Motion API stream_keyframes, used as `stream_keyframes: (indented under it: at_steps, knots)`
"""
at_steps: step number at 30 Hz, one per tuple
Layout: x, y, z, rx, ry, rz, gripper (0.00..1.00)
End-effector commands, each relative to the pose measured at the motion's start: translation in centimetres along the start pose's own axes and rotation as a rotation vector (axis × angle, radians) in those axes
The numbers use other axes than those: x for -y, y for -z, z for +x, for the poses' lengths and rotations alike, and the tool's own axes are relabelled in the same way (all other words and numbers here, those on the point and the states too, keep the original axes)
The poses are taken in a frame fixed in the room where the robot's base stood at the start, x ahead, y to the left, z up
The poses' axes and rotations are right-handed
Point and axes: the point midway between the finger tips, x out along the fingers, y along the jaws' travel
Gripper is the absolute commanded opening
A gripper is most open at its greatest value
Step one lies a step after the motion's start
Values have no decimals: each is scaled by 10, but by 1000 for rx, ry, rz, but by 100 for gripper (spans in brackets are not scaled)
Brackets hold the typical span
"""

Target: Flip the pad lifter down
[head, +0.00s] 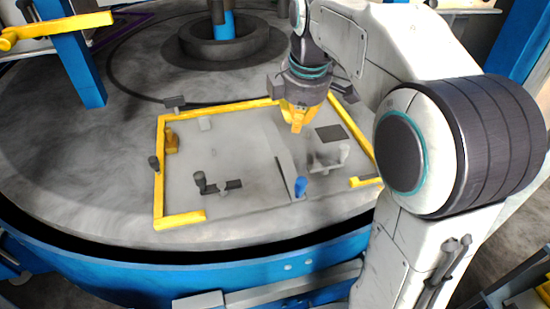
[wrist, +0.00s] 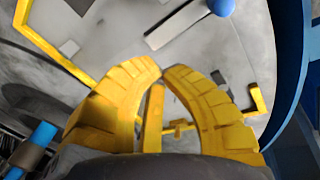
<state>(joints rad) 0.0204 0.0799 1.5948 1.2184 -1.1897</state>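My gripper (head: 297,122) has yellow fingers and hangs over the back right part of a grey panel (head: 240,145). In the wrist view its fingertips (wrist: 161,72) almost meet, with no object seen held between the tips. A long grey bar (head: 284,150) with a blue knob (head: 300,186) at its front end lies on the panel, in front of and below my gripper. The knob (wrist: 222,7) also shows at the top of the wrist view, apart from the fingers. I cannot tell for sure whether this bar is the pad lifter.
Yellow rails (head: 158,190) border the panel. Dark-handled levers stand front left (head: 200,182) and at the left edge (head: 154,163), near a yellow block (head: 171,140). A pale-knobbed lever (head: 343,153) and a dark square (head: 328,133) are right of the bar. A post (head: 222,25) rises behind.

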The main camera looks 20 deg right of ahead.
Motion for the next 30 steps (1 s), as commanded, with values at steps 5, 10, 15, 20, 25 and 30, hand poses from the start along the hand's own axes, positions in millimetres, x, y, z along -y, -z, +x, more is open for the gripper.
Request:
stream_keyframes:
  at_steps: [5,10,15,20,25,30]
  knots:
    - [7,-3,0,9,31,-204,0]
    - [10,-4,0,9,42,-331,0]
    - [10,-4,0,8,43,-391,0]
    - [10,-4,0,8,42,-403,0]
    - [10,-4,0,8,42,-402,0]
    - [10,-4,2,8,42,-402,0]
